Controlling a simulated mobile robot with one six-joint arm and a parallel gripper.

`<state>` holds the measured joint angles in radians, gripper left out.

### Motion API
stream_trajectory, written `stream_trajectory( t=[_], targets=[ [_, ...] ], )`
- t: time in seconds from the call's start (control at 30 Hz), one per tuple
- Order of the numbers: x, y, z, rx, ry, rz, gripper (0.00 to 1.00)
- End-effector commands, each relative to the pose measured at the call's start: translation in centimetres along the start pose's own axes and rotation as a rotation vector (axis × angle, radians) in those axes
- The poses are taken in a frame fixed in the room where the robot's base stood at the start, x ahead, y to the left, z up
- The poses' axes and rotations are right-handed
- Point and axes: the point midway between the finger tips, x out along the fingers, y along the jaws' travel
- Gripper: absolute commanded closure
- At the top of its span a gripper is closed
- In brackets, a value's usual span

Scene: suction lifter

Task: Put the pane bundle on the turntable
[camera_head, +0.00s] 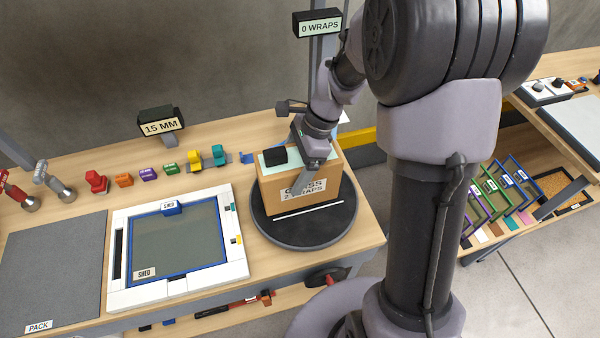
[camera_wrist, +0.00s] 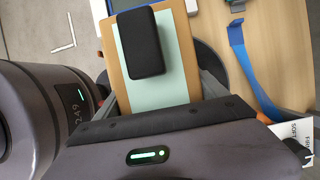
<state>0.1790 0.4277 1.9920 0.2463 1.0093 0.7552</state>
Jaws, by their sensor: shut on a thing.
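In the wrist view the bundle's mint top (camera_wrist: 133,92) and the black block (camera_wrist: 141,42) lie ahead of my gripper (camera_wrist: 165,95), and the turntable's dark edge shows at the right.
A white frame (camera_head: 234,264) with a blue-edged "SHED" pane lies left of the turntable. A grey pack mat (camera_head: 45,270) lies further left. Several coloured clamps stand along the bench back. A "0 WRAPS" display (camera_head: 318,25) is above. A blue strap (camera_wrist: 246,75) lies beside the turntable.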

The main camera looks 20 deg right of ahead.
Motion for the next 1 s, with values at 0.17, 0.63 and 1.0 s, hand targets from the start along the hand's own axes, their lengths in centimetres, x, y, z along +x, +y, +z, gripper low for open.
stream_trajectory(
  t=[0.17,0.63,1.0],
  targets=[
    [-0.4,-0.7,-1.0,0.000,-0.001,-0.001,0.91],
    [2.7,-1.2,-3.2,-0.001,-0.001,-0.001,0.91],
    [3.0,-1.1,-3.3,0.000,-0.001,0.000,0.06]
  ],
)
